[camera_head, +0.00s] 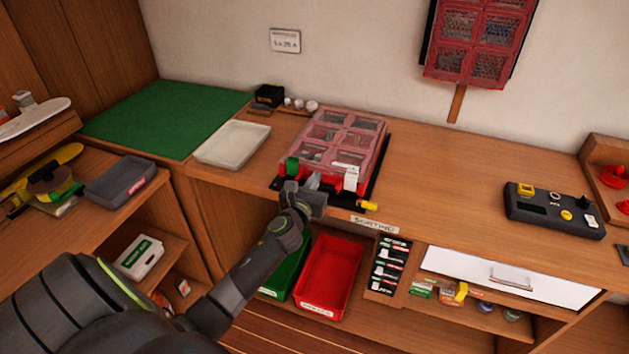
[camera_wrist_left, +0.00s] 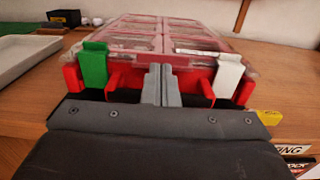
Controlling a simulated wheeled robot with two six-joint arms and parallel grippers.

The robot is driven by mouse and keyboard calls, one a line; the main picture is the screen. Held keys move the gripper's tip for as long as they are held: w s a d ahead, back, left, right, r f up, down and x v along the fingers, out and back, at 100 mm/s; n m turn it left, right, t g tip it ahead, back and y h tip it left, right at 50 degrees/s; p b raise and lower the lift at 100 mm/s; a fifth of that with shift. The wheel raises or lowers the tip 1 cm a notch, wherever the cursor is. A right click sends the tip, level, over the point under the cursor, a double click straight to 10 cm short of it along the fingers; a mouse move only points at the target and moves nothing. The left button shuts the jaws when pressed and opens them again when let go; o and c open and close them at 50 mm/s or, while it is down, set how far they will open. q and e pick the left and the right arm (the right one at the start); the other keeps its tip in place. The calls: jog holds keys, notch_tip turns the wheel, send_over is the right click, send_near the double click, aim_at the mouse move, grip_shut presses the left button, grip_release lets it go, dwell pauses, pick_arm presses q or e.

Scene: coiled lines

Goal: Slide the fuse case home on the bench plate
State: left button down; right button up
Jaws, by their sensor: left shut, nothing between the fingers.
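The fuse case (camera_head: 335,141) is a red case with a clear lid over several compartments, lying on the dark bench plate (camera_head: 378,172). It has a green latch (camera_head: 291,166) at its near left and a white latch (camera_head: 351,179) at its near right. In the left wrist view the case (camera_wrist_left: 155,45) fills the middle, with the green latch (camera_wrist_left: 95,65) and white latch (camera_wrist_left: 228,76). My left gripper (camera_head: 312,181) is shut and empty at the case's near edge, its fingertips (camera_wrist_left: 161,80) between the latches; contact cannot be told. My right gripper is not in view.
A white tray (camera_head: 232,143) and a green mat (camera_head: 165,117) lie left of the case. A yellow knob (camera_head: 368,205) sits at the plate's near right. A black control box (camera_head: 553,210) stands far right. Red (camera_head: 328,273) and green bins sit below the bench edge.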

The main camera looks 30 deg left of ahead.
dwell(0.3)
pick_arm(q)
jog(key=x, duration=0.3)
jog(key=shift+w+a+b, duration=0.1)
jog(key=shift+w+b, duration=0.2)
jog(key=shift+r, duration=0.25)
